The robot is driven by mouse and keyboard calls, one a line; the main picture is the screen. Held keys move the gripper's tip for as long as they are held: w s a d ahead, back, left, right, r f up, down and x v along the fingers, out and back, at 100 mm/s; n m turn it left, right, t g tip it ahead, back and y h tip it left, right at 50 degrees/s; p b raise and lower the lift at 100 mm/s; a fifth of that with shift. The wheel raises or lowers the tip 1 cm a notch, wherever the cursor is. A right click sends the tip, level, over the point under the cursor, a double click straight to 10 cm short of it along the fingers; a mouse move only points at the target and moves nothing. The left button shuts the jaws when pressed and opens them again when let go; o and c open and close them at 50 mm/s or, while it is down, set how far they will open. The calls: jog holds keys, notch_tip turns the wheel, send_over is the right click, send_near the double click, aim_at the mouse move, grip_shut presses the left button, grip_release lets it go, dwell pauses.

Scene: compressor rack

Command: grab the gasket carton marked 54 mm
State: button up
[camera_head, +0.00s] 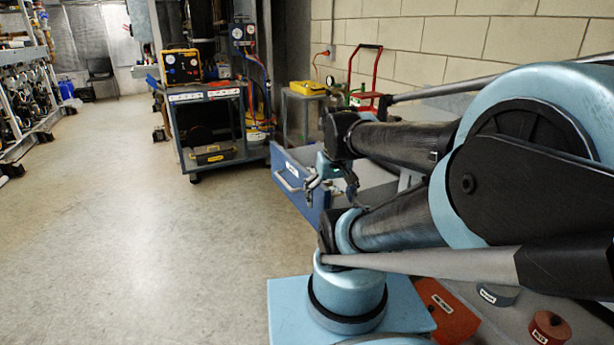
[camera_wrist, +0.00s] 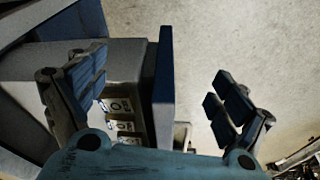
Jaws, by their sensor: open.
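In the wrist view several small cartons with pale labels (camera_wrist: 121,124) stand in a row inside an open drawer, close behind its blue front panel (camera_wrist: 163,88). The labels show a ring mark, but the sizes are too small to read, so I cannot tell which is marked 54 mm. My gripper (camera_wrist: 158,88) is open and empty, its fingers spread to either side of the drawer front, with the left finger over the drawer interior. In the head view my gripper (camera_head: 332,183) is beside the drawer front (camera_head: 291,186); the cartons are hidden there.
A wheeled cart (camera_head: 210,94) with gauges stands beyond the drawer. A red hand truck (camera_head: 367,80) is by the block wall. A red box (camera_head: 445,312) and round items lie at lower right. The floor to the left (camera_head: 120,220) is clear.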

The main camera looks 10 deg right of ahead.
jog(key=w+d+r+n+t+y, duration=0.1)
jog(key=w+r, duration=0.2)
jog(key=w, duration=1.4)
jog(key=w+d+r+n+t, duration=0.1)
jog(key=w+r, duration=0.1)
jog(key=w, duration=1.6)
jog(key=x, duration=1)
jog(key=shift+s+a+f, duration=0.1)
jog(key=shift+a+f, duration=0.1)
jog(key=shift+a, duration=0.05)
jog(key=shift+s+x, duration=0.15)
jog(key=shift+x, duration=1.4)
jog(key=shift+s+x, duration=0.2)
jog(key=shift+x, duration=1.4)
jog(key=shift+d+f, duration=0.15)
jog(key=shift+c, duration=0.5)
jog(key=c, duration=1)
